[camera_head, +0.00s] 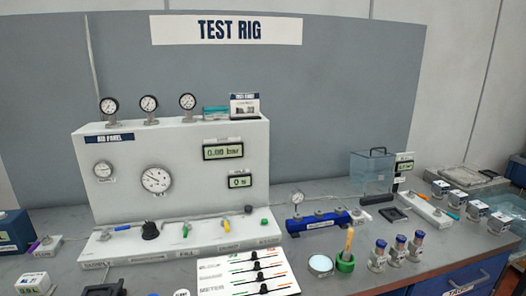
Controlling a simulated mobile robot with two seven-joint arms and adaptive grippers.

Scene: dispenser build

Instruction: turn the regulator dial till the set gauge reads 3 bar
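The air panel (88,160) is a pale upright box on a base under the TEST RIG sign. A round white gauge (156,179), the larger on the panel face, sits just above the dial and appears to be the set gauge. Its dark needle shows, but its scale is too small to read. The display (222,152) reads 0.00 bar. Neither gripper is in view.
Several gauges top the panel. A white card with sliders (212,275) lies in front. To the right are a blue manifold (318,222), a green cup with a wooden-handled tool (345,263), and blue-capped bottles (397,250). The space before the dial looks clear.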

